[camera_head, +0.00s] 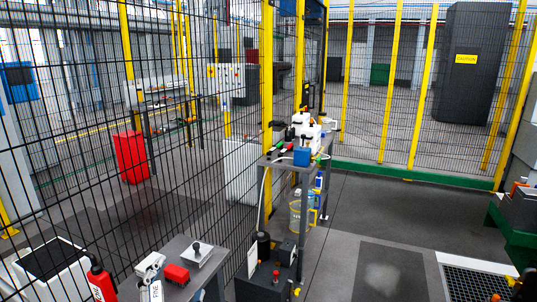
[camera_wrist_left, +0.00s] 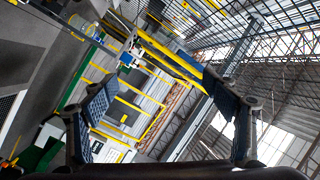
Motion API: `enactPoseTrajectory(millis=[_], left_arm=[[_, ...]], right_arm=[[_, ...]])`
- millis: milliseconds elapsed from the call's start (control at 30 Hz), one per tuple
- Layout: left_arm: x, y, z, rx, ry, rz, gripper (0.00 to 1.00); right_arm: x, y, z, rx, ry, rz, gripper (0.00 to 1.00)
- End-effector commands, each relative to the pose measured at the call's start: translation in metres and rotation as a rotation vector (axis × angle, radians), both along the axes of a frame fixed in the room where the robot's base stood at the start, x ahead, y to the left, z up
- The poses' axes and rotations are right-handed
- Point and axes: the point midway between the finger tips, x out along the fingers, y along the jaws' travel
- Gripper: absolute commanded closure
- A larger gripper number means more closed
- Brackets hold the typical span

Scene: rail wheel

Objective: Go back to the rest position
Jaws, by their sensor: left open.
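My left gripper (camera_wrist_left: 158,82) shows in the left wrist view. Its two dark fingers with ribbed blue-grey pads stand wide apart, one at each side of the picture. Nothing is between them; the space shows only distant yellow posts, mesh and the building's roof. The wrist view is strongly tilted. In the head view I cannot make out either gripper clearly. My right gripper is in neither view.
A grey shelf table (camera_head: 272,161) with bottles and a blue box (camera_head: 302,157) stands along the mesh fence. A lower grey table at the bottom left holds a red block (camera_head: 176,274). A green-framed bench (camera_head: 515,237) stands at right. Dark floor (camera_head: 400,215) lies open between.

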Motion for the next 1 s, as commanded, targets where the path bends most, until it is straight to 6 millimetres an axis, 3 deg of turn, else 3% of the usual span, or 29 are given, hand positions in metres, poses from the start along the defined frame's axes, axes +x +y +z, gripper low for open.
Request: enactPoseTrajectory(millis=[33,100,200,300,500,667,1000], left_arm=[[-0.014,0.012,-0.032,-0.084,0.112,0.052,0.21],[-0.037,0.025,-0.075,-0.191,0.272,0.124,0.21],[-0.083,0.034,-0.134,-0.329,0.502,0.22,0.21],[-0.132,0.034,-0.178,-0.435,0.703,0.298,0.21],[-0.22,0.022,-0.228,-0.568,1.012,0.404,0.21],[-0.284,0.008,-0.246,-0.637,1.218,0.466,0.21],[-0.269,0.006,-0.342,-0.622,1.257,0.48,0.21]], right_arm=[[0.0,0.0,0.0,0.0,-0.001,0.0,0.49],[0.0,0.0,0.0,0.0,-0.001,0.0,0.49],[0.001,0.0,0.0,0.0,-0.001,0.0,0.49],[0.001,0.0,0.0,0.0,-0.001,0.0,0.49],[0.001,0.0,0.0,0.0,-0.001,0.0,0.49],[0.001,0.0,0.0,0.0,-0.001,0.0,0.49],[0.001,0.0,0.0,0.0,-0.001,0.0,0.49]])
